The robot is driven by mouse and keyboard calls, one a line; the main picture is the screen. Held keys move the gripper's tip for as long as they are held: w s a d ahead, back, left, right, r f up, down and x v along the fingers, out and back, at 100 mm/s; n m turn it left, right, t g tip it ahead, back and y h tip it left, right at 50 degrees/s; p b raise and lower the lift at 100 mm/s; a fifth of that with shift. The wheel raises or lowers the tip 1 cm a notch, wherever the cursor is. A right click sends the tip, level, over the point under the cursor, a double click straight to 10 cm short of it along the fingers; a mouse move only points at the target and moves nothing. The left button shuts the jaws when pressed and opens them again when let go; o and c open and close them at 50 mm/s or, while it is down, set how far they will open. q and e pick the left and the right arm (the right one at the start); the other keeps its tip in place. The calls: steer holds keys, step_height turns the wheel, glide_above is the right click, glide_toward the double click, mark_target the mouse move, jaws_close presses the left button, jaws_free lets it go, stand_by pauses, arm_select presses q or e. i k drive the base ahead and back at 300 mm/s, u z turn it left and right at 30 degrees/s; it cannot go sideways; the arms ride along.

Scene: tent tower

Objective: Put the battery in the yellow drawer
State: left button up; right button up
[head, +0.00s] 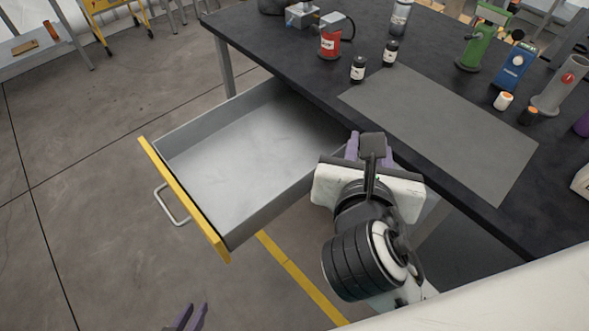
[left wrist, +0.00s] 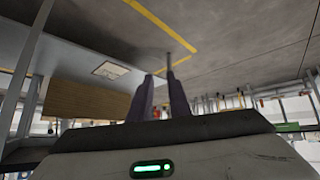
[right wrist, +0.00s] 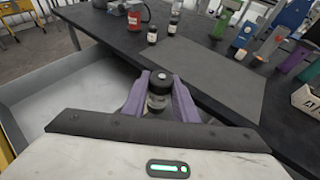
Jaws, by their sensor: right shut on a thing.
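The yellow-fronted drawer (head: 185,200) is pulled out from under the dark table, and its grey tray looks empty. It also shows at the left in the right wrist view (right wrist: 50,95). My right gripper (right wrist: 160,85) is shut on a short dark cylinder, apparently the battery (right wrist: 159,97).
The table (head: 270,45) carries a grey mat (head: 440,130), two small dark bottles (head: 358,68), a red can (head: 330,42), and green (head: 482,45) and blue (head: 515,68) devices. The drawer's metal handle (head: 172,205) sticks out forward. Floor left of the drawer is clear.

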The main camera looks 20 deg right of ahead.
mark_target(275, 148)
steer(key=k, duration=0.4)
steer(key=u, duration=1.5)
steer(key=i, duration=0.9)
steer(key=z, duration=1.35)
